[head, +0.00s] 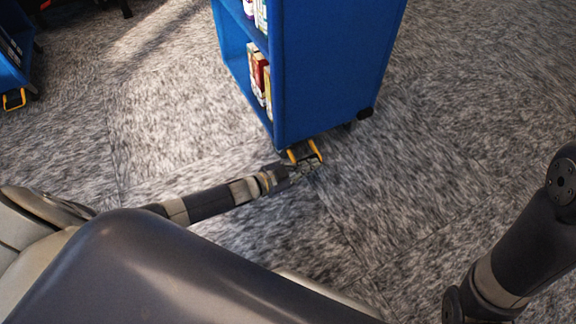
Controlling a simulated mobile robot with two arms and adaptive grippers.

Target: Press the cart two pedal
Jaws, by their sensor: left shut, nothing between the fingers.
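A blue book cart (325,75) stands on the carpet at the top centre, with books on its shelves. A yellow pedal (315,149) sticks out at the bottom of its near end. My left gripper (312,168) is low over the carpet, right at the pedal's near edge. It is shut with nothing held. I cannot tell whether it touches the pedal. My right arm comes in at the right, and its gripper is out of view.
A second blue cart (12,62) with its own yellow pedal (14,99) stands at the far left. A black caster (365,113) sits under the near cart's right corner. Grey carpet (450,130) is clear to the right.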

